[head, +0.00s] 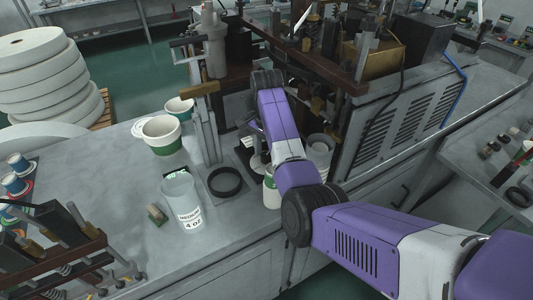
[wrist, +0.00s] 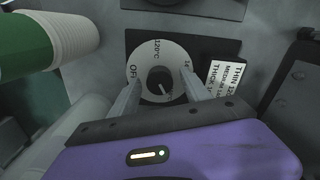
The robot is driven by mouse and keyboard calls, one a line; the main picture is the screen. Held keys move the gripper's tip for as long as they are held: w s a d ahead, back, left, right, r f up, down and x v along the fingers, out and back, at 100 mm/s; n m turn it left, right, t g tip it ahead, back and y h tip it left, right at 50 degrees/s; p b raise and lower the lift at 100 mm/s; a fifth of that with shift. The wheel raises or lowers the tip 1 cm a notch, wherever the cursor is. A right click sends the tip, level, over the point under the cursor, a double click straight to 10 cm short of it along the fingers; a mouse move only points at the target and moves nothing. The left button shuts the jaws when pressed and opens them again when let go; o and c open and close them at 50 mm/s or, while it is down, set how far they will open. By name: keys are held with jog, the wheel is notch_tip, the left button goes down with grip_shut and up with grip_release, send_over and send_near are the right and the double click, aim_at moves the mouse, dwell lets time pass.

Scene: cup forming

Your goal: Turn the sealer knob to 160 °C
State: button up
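The sealer knob (wrist: 159,82) is a dark round knob on a white dial plate (wrist: 143,60) in the wrist view. The plate reads OFF at the left and 120°C at the top; another marking at the right is partly hidden by a finger. A small white pointer line on the knob points to the lower right. My gripper (wrist: 159,84) is open, with one finger on each side of the knob and a visible gap to it. In the head view my arm hides the knob.
A label (wrist: 224,80) listing THIN, MEDIUM and THICK is right of the dial.

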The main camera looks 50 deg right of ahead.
aim_at(265, 155)
jog(key=shift+r, duration=0.1)
notch_tip(265, 155, up, 6)
jog(key=shift+w+a+f, duration=0.1)
jog(key=shift+w, duration=0.05)
jog(key=shift+r, duration=0.9)
